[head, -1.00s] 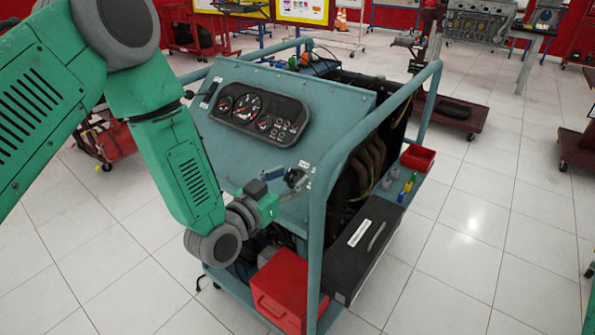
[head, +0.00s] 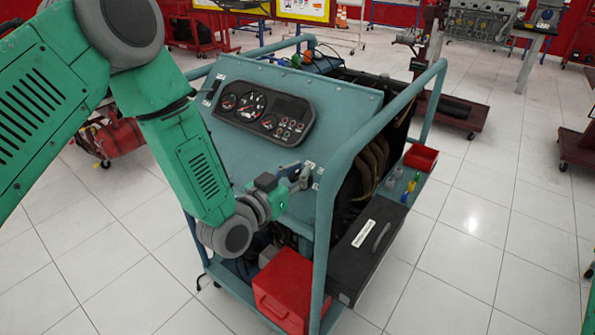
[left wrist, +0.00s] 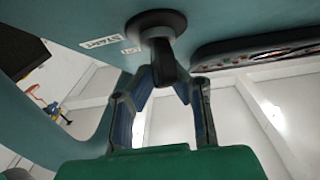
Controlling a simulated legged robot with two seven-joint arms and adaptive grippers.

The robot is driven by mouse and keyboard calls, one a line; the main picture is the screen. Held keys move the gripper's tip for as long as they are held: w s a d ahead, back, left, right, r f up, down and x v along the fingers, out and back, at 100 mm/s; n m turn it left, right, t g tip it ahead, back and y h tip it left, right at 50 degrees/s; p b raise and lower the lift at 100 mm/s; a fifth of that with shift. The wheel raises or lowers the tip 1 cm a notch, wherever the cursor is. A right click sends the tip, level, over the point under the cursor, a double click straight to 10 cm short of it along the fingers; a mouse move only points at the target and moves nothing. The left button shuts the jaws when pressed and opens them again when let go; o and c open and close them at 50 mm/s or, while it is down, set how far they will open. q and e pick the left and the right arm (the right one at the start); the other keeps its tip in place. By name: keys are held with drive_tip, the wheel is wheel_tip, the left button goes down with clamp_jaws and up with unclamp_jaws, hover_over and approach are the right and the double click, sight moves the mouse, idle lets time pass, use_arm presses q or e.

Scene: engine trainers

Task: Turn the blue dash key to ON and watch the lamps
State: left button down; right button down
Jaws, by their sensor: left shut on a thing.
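The blue dash panel (head: 330,105) slopes on top of a wheeled engine trainer. Its black gauge cluster (head: 262,112) has dials and small lamps at its right end; I cannot tell whether any lamp is lit. My left gripper (head: 302,178) is at the lower right of the panel, where it hides the key in the head view. In the left wrist view the dark key (left wrist: 161,52) stands out from a round black base on the panel. My left gripper (left wrist: 165,78) is shut on it, a finger on each side. A START label (left wrist: 99,42) is beside the base.
A blue tubular rail (head: 330,190) runs close to the right of my left gripper. A red box (head: 285,290) and a black case (head: 365,248) are on the trainer's lower front. A red tray (head: 420,158) is at its right side.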

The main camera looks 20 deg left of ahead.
use_arm(q)
drive_tip(key=shift+s+a+f+m+g+h, duration=0.1)
drive_tip(key=shift+m+g+h, duration=0.45)
drive_tip(key=shift+m, duration=0.45)
drive_tip(key=shift+w+a+f+m+g+h, duration=0.1)
drive_tip(key=shift+m+g+h, duration=0.3)
drive_tip(key=shift+m+h, duration=0.45)
drive_tip(key=shift+s+a+m+g+h, duration=0.1)
drive_tip(key=shift+m+g+h, duration=0.4)
drive_tip(key=shift+m, duration=0.65)
drive_tip(key=m+g+h, duration=0.2)
drive_tip(key=m+g, duration=0.1)
drive_tip(key=m, duration=0.2)
drive_tip(key=shift+d+r, duration=0.1)
drive_tip(key=shift+m+g, duration=0.35)
drive_tip(key=shift+m, duration=0.05)
